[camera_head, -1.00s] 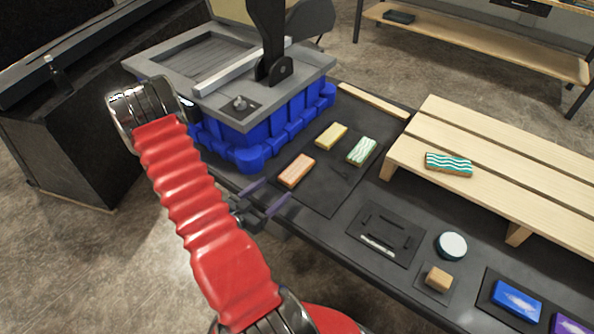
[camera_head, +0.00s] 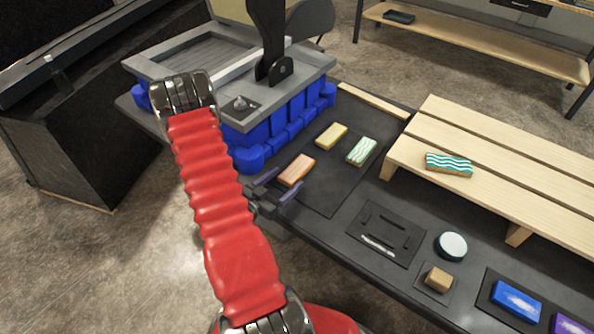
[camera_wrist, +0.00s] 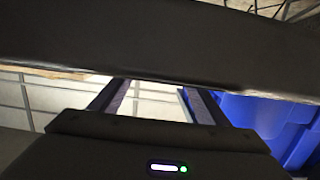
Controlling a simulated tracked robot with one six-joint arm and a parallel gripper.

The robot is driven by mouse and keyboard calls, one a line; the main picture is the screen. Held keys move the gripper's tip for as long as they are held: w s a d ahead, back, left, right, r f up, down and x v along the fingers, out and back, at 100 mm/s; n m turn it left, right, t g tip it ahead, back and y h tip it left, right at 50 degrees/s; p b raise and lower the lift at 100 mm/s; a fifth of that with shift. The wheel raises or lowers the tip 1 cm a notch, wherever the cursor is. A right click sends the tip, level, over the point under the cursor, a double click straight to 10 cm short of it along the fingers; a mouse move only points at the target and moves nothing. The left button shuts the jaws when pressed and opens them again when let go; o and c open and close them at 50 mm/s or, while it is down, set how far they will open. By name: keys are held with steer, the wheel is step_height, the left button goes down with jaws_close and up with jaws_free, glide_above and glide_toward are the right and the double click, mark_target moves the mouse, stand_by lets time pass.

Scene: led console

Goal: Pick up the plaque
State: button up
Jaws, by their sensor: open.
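Several small plaque-like blocks are in the head view, and I cannot tell which one is the plaque. An orange block (camera_head: 296,170), a yellow block (camera_head: 331,135) and a pale green wavy block (camera_head: 362,151) lie on the dark mat (camera_head: 322,195). A teal-and-white wavy block (camera_head: 449,165) lies on the wooden slatted stand. My gripper (camera_head: 278,186) is open and empty at the table's front edge, close to the orange block's near side. In the wrist view, the fingers (camera_wrist: 152,100) are apart with no block visible between them.
A blue-sided grey machine (camera_head: 270,120) with a black lever stands left of the mat. The wooden stand (camera_head: 500,150) is at right. A dark fixture (camera_head: 385,234), a round white-topped piece (camera_head: 451,245), a tan block (camera_head: 438,279) and a blue block (camera_head: 515,301) line the front.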

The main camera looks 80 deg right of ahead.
mark_target(295, 171)
steer(key=shift+x, duration=2.6)
steer(key=shift+c, duration=0.4)
steer(key=c, duration=1.1)
steer(key=shift+r, duration=0.25)
steer(key=shift+r, duration=4.85)
